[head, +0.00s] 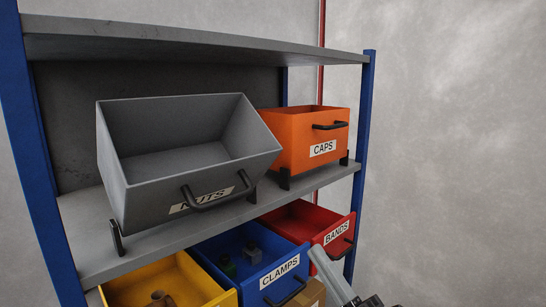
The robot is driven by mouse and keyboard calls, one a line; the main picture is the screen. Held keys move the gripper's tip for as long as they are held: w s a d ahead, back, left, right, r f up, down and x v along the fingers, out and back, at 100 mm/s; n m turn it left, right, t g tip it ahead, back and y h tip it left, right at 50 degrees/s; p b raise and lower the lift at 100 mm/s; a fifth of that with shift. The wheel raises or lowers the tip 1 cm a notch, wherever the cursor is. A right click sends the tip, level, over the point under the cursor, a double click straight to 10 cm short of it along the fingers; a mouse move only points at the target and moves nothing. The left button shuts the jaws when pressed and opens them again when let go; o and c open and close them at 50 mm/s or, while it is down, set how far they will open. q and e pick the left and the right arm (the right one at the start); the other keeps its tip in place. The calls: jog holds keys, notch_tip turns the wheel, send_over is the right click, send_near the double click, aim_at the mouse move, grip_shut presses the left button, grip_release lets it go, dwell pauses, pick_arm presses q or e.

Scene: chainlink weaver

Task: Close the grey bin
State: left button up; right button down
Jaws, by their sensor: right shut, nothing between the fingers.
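The grey bin (150,185), labelled NUTS, is on the middle shelf at the left. It is tipped forward between black brackets, with its open top and bare inside facing me. A black handle (214,196) is on its front, across part of the label. My right gripper (318,258) is shut and empty at the bottom, below and to the right of the grey bin and apart from it. It is in front of the blue and red bins. My left gripper is not in view.
An orange CAPS bin (290,140) stands right of the grey bin. Below are the yellow bin (205,283), blue CLAMPS bin (240,281) and red BANDS bin (318,232), all open at the top. A blue shelf post (362,150) stands at the right.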

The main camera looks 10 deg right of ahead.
notch_tip(320, 180, up, 6)
jog(key=s+f+n+y+p, duration=0.1)
jog(key=s+n+y, duration=0.2)
jog(key=n+y, duration=0.1)
jog(key=p, duration=0.4)
send_near(269, 154)
jog(key=shift+g, duration=0.4)
jog(key=x, duration=0.5)
jog(key=shift+s+a+r, duration=0.25)
jog(key=shift+s+r, duration=0.05)
jog(key=shift+r, duration=0.05)
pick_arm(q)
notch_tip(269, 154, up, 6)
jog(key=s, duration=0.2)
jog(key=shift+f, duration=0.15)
pick_arm(e)
jog(key=shift+x, duration=0.8)
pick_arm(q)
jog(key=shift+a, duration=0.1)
pick_arm(e)
jog(key=shift+f, duration=0.15)
